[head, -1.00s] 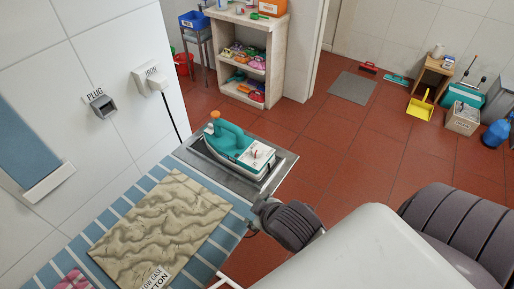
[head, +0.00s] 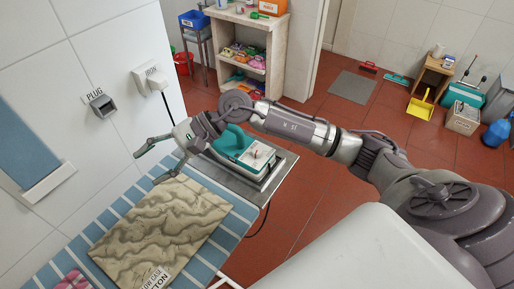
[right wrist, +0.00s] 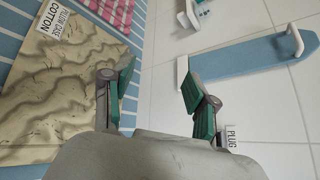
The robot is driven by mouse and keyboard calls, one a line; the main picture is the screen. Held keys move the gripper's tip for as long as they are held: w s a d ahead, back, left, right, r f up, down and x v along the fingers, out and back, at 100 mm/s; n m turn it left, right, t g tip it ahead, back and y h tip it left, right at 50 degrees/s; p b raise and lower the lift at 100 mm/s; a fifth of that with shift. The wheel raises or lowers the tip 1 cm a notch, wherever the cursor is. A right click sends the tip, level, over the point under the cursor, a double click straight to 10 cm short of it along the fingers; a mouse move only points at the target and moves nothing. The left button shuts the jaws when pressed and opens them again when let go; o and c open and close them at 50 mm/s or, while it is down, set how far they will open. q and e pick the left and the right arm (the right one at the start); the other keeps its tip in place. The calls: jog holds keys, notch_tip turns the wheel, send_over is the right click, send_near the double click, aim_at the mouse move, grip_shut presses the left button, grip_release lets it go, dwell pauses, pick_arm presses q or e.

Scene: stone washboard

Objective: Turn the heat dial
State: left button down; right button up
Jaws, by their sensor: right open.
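The teal iron (head: 232,142) rests on a grey plate (head: 222,174) at the far end of the striped ironing board (head: 226,233). Its white panel (head: 255,157) faces up and carries a small knob-like detail, too small to tell if it is the heat dial. My right arm passes over the iron and hides part of it. My right gripper (head: 147,167) is open and empty, left of the iron, above the board's edge near the wall. The right wrist view also shows its spread fingers (right wrist: 157,68) with nothing between them. My left gripper is out of view.
A wrinkled beige pillow case (head: 160,225) labelled cotton lies on the board. A shelf (head: 246,50) stands behind.

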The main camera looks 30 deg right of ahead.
jog(key=w+d+f+n+h, duration=0.2)
jog(key=d+h, duration=0.2)
jog(key=d, duration=0.2)
jog(key=w+d+f+n+h, duration=0.1)
jog(key=d+f+n+h, duration=0.15)
jog(key=d, duration=0.45)
jog(key=r+n+g+h, duration=0.2)
jog(key=h, duration=0.5)
send_over(257, 150)
notch_tip(257, 150, down, 12)
jog(key=p, duration=0.4)
jog(key=shift+s+f, duration=0.15)
jog(key=shift+f, duration=0.8)
grip_shut()
